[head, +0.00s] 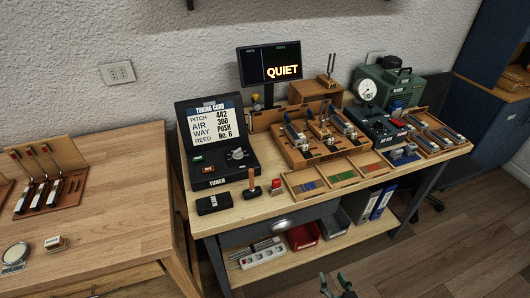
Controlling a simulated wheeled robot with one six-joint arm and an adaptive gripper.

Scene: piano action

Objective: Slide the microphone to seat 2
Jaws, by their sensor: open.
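I cannot pick out the microphone for certain. No seat number is readable at this size. A wooden stand (303,158) in the middle of the bench holds several metal-and-wood pieces side by side. My gripper (336,284) shows at the bottom edge, open and empty, in front of the bench and well apart from everything on it. Most of my arm is out of the picture.
The tuner box (216,172) with its tuning card stands at the bench's left. The screen (270,64) reads QUIET. A green machine with a gauge (390,85) is at the back right. A shallow sectioned tray (322,183) lies along the front. Another wooden table (120,200) stands left.

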